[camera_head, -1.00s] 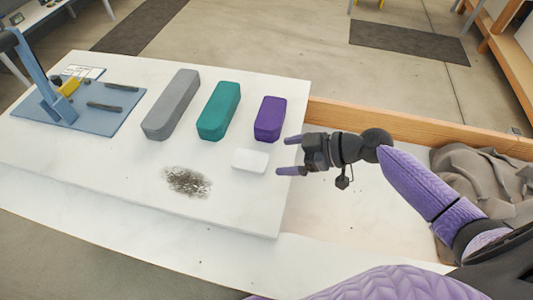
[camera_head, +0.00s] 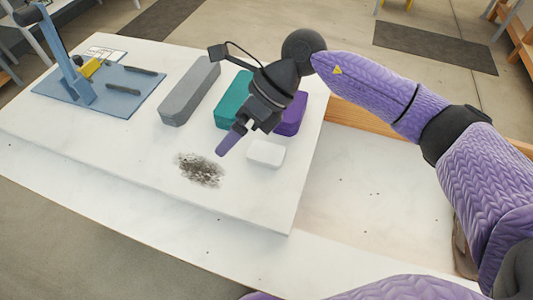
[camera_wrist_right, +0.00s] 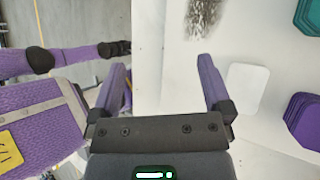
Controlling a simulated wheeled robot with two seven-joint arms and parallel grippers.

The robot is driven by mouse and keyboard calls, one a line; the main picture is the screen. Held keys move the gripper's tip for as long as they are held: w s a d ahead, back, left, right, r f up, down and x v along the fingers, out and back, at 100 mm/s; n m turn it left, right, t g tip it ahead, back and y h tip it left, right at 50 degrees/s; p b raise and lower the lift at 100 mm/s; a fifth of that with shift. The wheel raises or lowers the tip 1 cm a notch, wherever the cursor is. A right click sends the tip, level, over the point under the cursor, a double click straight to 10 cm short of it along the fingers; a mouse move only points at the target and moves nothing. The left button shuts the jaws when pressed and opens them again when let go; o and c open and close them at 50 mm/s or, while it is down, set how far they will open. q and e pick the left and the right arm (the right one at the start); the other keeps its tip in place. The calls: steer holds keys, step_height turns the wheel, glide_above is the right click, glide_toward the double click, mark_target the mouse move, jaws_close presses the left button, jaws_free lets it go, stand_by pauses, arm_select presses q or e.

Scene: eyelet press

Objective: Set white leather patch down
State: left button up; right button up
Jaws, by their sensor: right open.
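The white leather patch (camera_head: 265,153) is a small rounded white block lying on the white board (camera_head: 258,205), near its right edge. It also shows in the right wrist view (camera_wrist_right: 247,87), right of my right fingers. My right gripper (camera_head: 235,137) is over the board, just left of the patch and apart from it. In the wrist view its two purple fingers (camera_wrist_right: 163,65) stand wide apart with nothing between them. What looks like my left arm shows far left in the wrist view, its gripper (camera_wrist_right: 121,47) too small to read.
A purple block (camera_head: 292,116), partly hidden by my right gripper, a teal block (camera_head: 231,98) and a grey block (camera_head: 190,90) stand behind. A dark speckled patch (camera_head: 200,170) marks the board. A blue press (camera_head: 75,85) stands at left. The board's front is clear.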

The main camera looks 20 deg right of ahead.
mark_target(267, 152)
steer(key=w+d+f+t+h, duration=0.2)
steer(key=w+d+f+h, duration=0.1)
steer(key=d+h, duration=0.5)
steer(key=f+b, duration=0.1)
steer(key=f, duration=0.2)
steer(key=f+b, duration=0.1)
steer(key=f, duration=0.2)
steer(key=w+a+f+b, duration=0.1)
steer(key=f, duration=0.2)
steer(key=shift+f, duration=0.25)
arm_select(q)
steer(key=f, duration=0.1)
steer(key=s+a+f, duration=0.1)
steer(key=a+f, duration=0.1)
steer(key=shift+s+f, duration=0.1)
steer(key=shift+s, duration=0.2)
arm_select(e)
steer(key=shift+r, duration=0.1)
